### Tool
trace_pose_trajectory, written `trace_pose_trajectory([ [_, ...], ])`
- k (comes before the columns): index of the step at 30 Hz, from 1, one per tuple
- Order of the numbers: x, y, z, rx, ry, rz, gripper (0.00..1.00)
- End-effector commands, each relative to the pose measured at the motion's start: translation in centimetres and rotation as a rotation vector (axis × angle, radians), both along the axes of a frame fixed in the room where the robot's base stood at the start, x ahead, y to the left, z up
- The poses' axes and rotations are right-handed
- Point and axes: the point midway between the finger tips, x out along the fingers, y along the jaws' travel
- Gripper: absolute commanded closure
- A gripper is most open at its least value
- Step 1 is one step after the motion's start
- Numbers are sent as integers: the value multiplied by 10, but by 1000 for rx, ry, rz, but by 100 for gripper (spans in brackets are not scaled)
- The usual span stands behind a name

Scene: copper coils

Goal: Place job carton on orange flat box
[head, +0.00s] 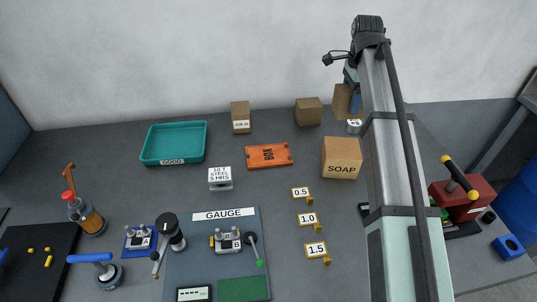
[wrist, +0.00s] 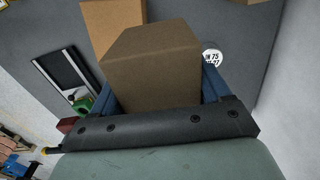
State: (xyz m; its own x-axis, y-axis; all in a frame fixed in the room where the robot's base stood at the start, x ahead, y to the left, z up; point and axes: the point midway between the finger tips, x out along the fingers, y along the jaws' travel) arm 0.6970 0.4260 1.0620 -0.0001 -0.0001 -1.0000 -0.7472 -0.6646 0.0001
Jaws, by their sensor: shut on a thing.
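My gripper (head: 355,101) is at the back right of the table and is shut on a plain brown carton (head: 342,99). In the wrist view the held carton (wrist: 150,65) sits between the two blue fingers, and no label shows on it. Another brown carton (head: 240,117), with a small white label that seems to read JOB, stands upright near the wall. The orange flat box (head: 269,155), marked BOX, lies flat in the middle of the table, left of my gripper, with nothing on it.
A SOAP carton (head: 342,158) stands between my arm and the orange box. A brown carton (head: 309,111) stands by the wall. A white-topped round thing (head: 354,126) is below my gripper. A teal tray (head: 174,143) and a steel block (head: 220,179) are left of the orange box.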

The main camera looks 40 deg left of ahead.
Motion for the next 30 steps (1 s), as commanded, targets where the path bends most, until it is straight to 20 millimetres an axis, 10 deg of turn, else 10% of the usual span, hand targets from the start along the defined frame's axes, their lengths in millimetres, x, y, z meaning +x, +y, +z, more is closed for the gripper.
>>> trace_pose_trajectory([
  [16, -130, 146, 0, 0, 0, 50, 61],
  [24, -174, 181, 0, 0, 0, 62, 61],
  [30, -171, 178, -33, -1, 2, 58, 61],
])
